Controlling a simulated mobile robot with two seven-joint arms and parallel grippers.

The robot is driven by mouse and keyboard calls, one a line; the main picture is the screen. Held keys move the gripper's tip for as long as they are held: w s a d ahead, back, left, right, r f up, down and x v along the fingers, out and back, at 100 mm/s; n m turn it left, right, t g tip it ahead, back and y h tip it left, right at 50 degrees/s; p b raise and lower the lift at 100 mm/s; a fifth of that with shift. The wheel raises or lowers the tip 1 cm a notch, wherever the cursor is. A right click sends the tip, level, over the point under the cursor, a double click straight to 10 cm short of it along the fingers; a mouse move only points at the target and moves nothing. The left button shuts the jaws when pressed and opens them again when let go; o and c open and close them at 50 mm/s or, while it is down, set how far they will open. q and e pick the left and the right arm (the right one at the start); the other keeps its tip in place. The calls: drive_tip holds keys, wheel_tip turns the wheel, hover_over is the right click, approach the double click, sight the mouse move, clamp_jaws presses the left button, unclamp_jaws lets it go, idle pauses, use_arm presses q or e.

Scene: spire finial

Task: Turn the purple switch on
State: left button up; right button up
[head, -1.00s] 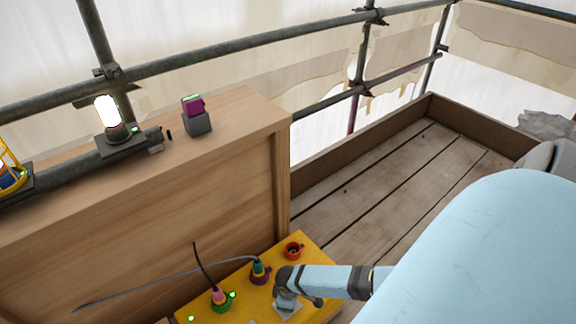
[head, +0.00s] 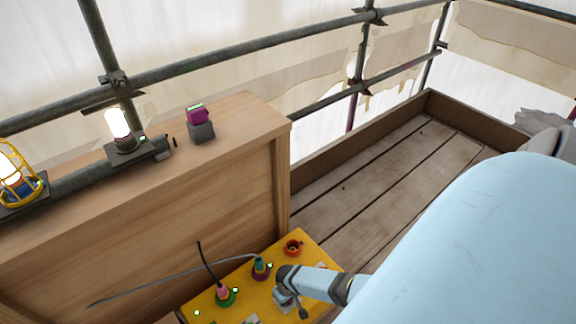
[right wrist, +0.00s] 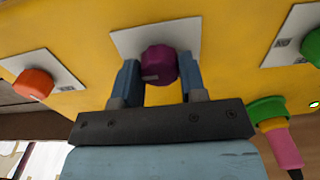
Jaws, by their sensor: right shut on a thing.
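The purple switch (right wrist: 157,66) is a round knob on a white plate (right wrist: 190,33) on the yellow box (right wrist: 235,20). My right gripper (right wrist: 160,68) is shut on it, with one blue finger on each side. In the head view my right gripper (head: 284,296) hides the switch at the front of the yellow box (head: 293,268). My left gripper is not in view.
An orange knob (right wrist: 34,83) and a green knob (right wrist: 312,46) flank the switch. A green socket (right wrist: 266,109) holds a pink plug. A wooden panel (head: 150,205) stands behind the box, with a lit lamp (head: 118,124) and a purple-topped grey block (head: 201,132) above.

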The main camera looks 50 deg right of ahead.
idle(0.5)
drive_tip(key=o, duration=0.9)
drive_tip(key=shift+r, duration=0.1)
drive_tip(key=shift+r+p, duration=0.3)
drive_tip(key=shift+r, duration=0.05)
use_arm(q)
drive_tip(key=p, duration=0.2)
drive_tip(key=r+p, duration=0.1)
drive_tip(key=p, duration=0.2)
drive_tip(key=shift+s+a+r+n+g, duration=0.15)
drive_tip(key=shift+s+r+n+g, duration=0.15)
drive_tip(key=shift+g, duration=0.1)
use_arm(e)
wheel_tip(320, 180, up, 13)
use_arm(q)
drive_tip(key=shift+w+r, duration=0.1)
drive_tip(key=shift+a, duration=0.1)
